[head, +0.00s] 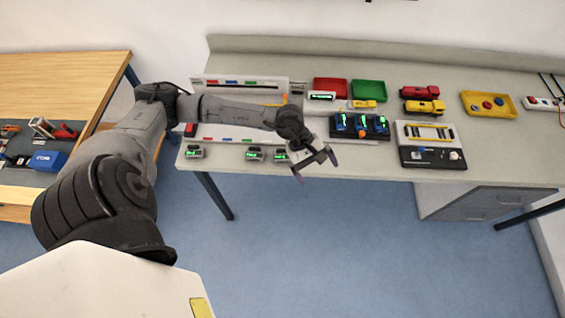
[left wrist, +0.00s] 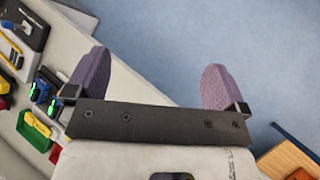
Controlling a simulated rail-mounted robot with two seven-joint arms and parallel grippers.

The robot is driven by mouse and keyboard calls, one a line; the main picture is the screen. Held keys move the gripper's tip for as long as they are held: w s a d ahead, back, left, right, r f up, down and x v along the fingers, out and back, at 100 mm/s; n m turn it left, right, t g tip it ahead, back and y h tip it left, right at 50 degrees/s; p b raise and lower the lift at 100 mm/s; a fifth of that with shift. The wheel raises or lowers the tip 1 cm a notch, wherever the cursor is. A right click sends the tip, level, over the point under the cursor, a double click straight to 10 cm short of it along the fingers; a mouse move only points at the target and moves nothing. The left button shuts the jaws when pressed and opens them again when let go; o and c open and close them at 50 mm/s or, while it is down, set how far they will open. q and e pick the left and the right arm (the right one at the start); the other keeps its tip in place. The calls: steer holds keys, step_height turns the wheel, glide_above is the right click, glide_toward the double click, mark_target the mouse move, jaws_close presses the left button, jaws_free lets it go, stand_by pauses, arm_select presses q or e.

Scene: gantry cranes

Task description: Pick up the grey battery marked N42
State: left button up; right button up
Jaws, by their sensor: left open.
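Several small grey batteries with green displays lie along the front edge of the bench in the head view: one at the left (head: 194,152), one in the middle (head: 255,154) and one at the right (head: 280,155). Their markings are too small to read, so I cannot tell which is N42. My left gripper (head: 317,167) is open and empty, just right of the right-hand battery, at the bench's front edge. In the left wrist view its two purple fingers (left wrist: 155,70) are spread with floor behind them. My right gripper is not in view.
A black charger (head: 360,126) holding blue batteries stands behind my gripper. A black-and-white tray (head: 432,146) is to its right. Red (head: 330,88) and green (head: 368,93) bins, toy trucks (head: 424,107) and a yellow tray (head: 488,104) are farther back. The bench's right front is clear.

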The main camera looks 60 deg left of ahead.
arm_select(q)
steer(key=s+a+f+m+g+y+b, duration=0.15)
steer(key=a+y, duration=0.25)
steer(key=a, duration=0.4)
steer(key=a+f+m+g+y+b, duration=0.1)
steer(key=a+f+m+y, duration=0.15)
steer(key=a, duration=0.65)
steer(key=y, duration=0.1)
glide_above(282, 154)
steer(key=shift+n, duration=0.3)
steer(key=f, duration=0.6)
steer(key=shift+w+d+f, duration=0.15)
steer(key=shift+w+f, duration=0.05)
steer(key=shift+f, duration=0.15)
steer(key=shift+s+f+p, duration=0.2)
steer(key=shift+f+p, duration=0.25)
steer(key=shift+f, duration=2.7)
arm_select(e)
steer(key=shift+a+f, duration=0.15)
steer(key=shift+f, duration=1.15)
arm_select(q)
steer(key=c, duration=0.9)
steer(key=shift+c, duration=0.7)
steer(key=shift+r, duration=0.1)
